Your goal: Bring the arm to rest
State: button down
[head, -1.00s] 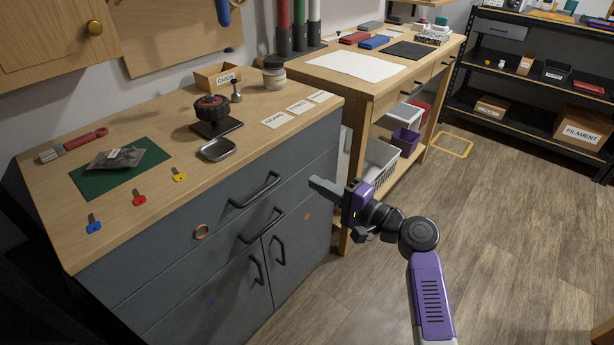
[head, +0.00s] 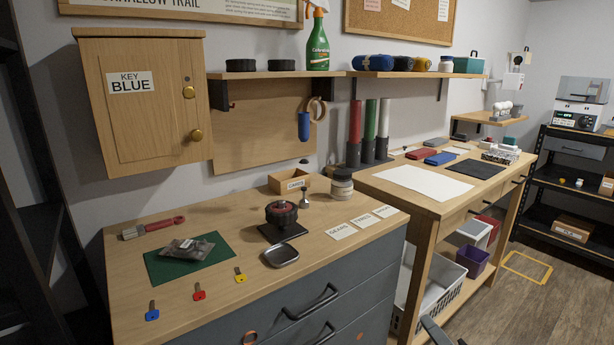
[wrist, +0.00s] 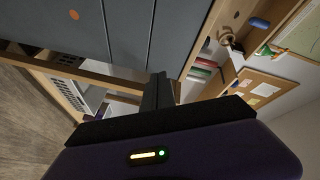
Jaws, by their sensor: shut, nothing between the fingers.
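My gripper (wrist: 160,90) shows in the wrist view with its dark fingers together and nothing between them. It is in front of the grey drawer cabinet (wrist: 120,32), apart from it as far as I can tell. In the head view only a small dark part of my gripper (head: 435,330) shows at the bottom edge, by the cabinet's right end. The rest of my arm is out of the head view.
The workbench (head: 130,260) bears a green mat (head: 215,262), coloured keys, a metal tray (head: 281,255) and label cards. A wooden cabinet (head: 150,130) hangs above. A second table (head: 440,207) stands to the right. Open floor (head: 510,310) lies at the lower right.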

jog(key=s+d+f+n+h, duration=0.2)
jog(key=s+f+h, duration=0.15)
jog(key=s, duration=0.55)
jog(key=s+a+r+n+g, duration=0.1)
jog(key=s+a+n, duration=0.2)
jog(key=s, duration=0.9)
jog(key=s+a+r+n, duration=0.1)
jog(key=s+a+n, duration=0.2)
jog(key=s, duration=0.9)
jog(key=s+a+r+n+g, duration=0.1)
jog(key=s+a+n, duration=0.1)
jog(key=s, duration=1.1)
notch_tip(320, 180, up, 16)
jog(key=p, duration=1.5)
jog(key=shift+w+a+f, duration=0.15)
jog(key=shift+w+f, duration=0.1)
jog(key=shift+w, duration=0.1)
